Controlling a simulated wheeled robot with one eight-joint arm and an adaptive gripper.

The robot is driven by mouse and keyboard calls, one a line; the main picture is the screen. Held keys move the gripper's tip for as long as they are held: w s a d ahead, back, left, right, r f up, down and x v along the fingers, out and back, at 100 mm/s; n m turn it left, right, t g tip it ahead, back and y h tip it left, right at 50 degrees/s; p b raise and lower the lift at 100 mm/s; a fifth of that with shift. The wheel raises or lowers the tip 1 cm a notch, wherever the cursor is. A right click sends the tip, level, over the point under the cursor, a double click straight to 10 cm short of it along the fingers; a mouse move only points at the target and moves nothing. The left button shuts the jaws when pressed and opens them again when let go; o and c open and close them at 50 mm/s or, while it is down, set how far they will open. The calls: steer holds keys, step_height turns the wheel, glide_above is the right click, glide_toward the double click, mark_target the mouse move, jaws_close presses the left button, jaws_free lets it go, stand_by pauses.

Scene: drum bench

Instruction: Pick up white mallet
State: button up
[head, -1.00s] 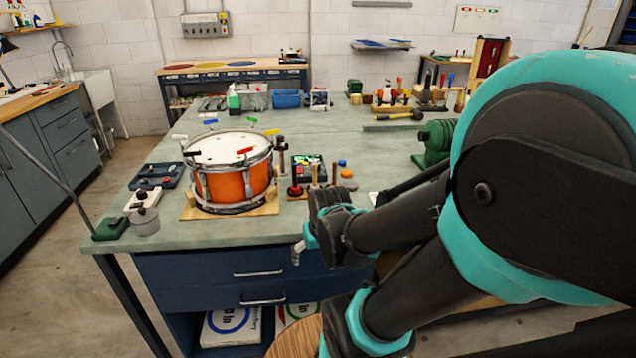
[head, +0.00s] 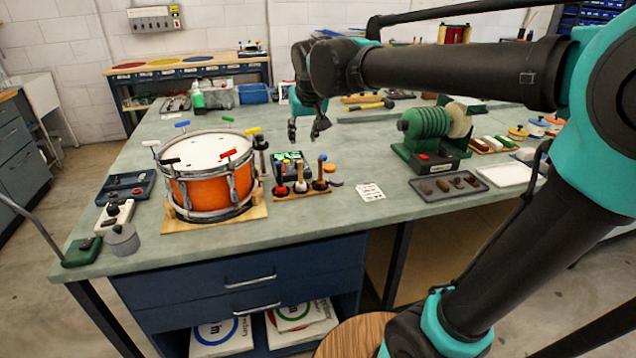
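A small white-headed mallet (head: 301,187) with a brown handle stands in a low wooden rack (head: 307,195) near the front middle of the bench.
An orange drum (head: 210,185) with coloured T-shaped keys stands on a wooden base left of the rack. A dark box with a lit screen (head: 291,164) is behind the rack. A white card (head: 369,192), a grey tray (head: 449,186) and a green machine (head: 432,135) lie to the right.

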mark_target(301, 162)
steer(key=x, duration=1.1)
steer(key=shift+w+f, duration=0.2)
steer(key=shift+f, duration=0.15)
steer(key=shift+x, duration=2.6)
steer(key=shift+w+d, duration=0.15)
steer(key=shift+w, duration=0.05)
steer(key=shift+r, duration=0.1)
jaws_close()
